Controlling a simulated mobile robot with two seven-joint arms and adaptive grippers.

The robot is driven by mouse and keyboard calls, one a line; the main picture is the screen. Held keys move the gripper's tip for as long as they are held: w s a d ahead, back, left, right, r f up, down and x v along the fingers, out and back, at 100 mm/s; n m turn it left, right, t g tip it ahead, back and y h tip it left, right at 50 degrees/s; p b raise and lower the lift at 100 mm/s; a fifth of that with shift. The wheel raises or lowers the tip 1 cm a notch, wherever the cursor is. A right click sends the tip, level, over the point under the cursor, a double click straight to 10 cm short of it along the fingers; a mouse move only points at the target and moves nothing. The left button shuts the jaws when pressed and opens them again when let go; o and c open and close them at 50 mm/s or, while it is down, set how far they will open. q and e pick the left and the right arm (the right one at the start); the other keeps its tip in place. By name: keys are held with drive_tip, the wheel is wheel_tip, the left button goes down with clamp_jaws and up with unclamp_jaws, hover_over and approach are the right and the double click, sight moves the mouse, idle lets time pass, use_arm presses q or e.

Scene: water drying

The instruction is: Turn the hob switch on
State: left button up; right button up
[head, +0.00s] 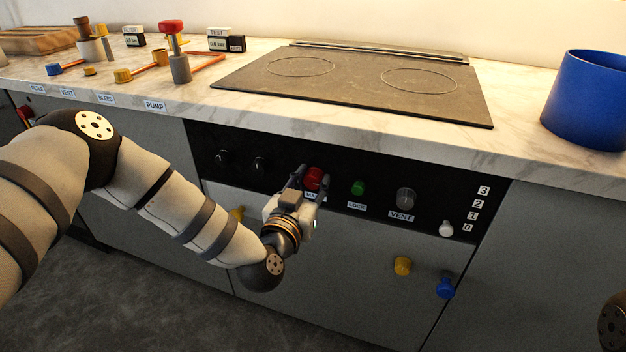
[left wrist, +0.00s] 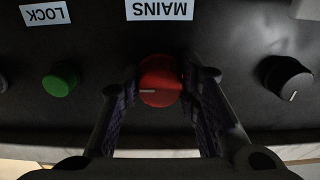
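The hob's black control panel (head: 330,186) runs below the worktop edge. A red knob (head: 314,178) sits in its middle; in the left wrist view the red knob (left wrist: 160,82) is below the upside-down MAINS label (left wrist: 159,10), its pale pointer line lying nearly level. My left gripper (head: 309,190) is at this knob, one finger on each side. In the left wrist view both pads of the left gripper (left wrist: 161,95) lie close against the knob's sides, with hardly any gap. The gripper partly hides the MAINS label in the head view. My right gripper is not in view.
Right of the red knob are a green LOCK knob (head: 358,187), a grey VENT knob (head: 405,198) and a white slider knob (head: 446,228) by a number scale. Black knobs (head: 259,164) are to the left. The hob (head: 360,80) and a blue pot (head: 586,100) stand above.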

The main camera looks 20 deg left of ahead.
use_arm(q)
drive_tip(key=c, duration=0.3)
drive_tip(key=n, duration=0.8)
drive_tip(key=shift+f+n, duration=0.1)
drive_tip(key=shift+n, duration=0.3)
drive_tip(key=n, duration=0.4)
drive_tip(key=n+b, duration=0.1)
drive_tip(key=n, duration=0.4)
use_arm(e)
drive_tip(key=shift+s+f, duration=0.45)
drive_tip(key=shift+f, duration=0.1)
use_arm(q)
drive_tip(key=shift+d, duration=0.1)
